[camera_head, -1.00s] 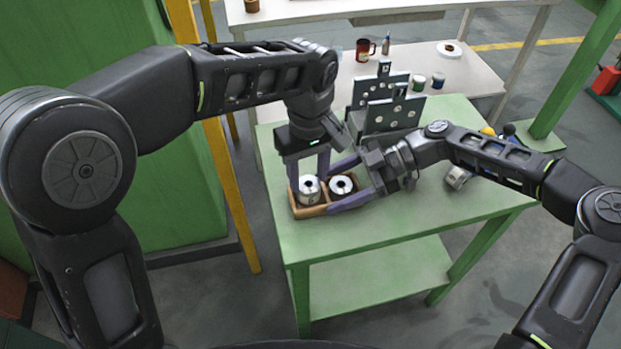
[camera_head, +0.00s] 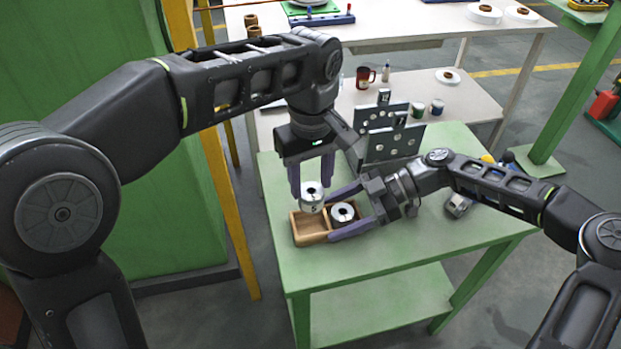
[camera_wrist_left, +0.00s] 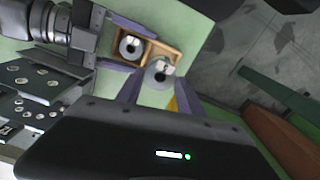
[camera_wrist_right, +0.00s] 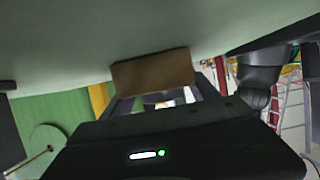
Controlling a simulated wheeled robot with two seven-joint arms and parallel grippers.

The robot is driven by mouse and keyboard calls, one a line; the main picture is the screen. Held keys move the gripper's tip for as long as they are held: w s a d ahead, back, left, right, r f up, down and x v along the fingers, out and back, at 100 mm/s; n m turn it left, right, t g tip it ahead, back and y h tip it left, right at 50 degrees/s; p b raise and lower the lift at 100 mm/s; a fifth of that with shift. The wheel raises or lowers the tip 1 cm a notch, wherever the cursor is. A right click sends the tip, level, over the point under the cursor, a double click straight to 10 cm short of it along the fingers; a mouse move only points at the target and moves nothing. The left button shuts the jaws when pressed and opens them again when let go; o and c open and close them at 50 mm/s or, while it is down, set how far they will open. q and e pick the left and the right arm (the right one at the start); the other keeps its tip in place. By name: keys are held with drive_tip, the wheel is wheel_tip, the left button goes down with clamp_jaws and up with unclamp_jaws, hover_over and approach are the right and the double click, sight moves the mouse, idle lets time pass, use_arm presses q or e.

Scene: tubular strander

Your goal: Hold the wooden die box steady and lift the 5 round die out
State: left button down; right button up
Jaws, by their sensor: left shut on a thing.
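The wooden die box (camera_head: 311,238) sits on the green table with two compartments. The left one is empty; the right one holds a metal round die (camera_head: 342,212). Another round die (camera_head: 312,196) is in my left gripper (camera_head: 312,184), which is shut on it above the empty compartment. The left wrist view shows this die (camera_wrist_left: 158,70) beside the box (camera_wrist_left: 166,50). My right gripper (camera_head: 356,211) has its fingers along the far and near sides of the box; whether they press on it is unclear. The box also shows in the right wrist view (camera_wrist_right: 153,73).
Upright dark plates with holes (camera_head: 392,135) stand behind the box. A metal part (camera_head: 458,205) lies on the table to the right, beyond my right wrist. A red mug (camera_head: 365,77) stands on the pale table behind. The green table's front (camera_head: 400,235) is clear.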

drive_tip(key=o, duration=0.5)
drive_tip(key=shift+w+f, duration=0.1)
drive_tip(key=shift+d, duration=0.1)
drive_tip(key=shift+v, duration=3.75)
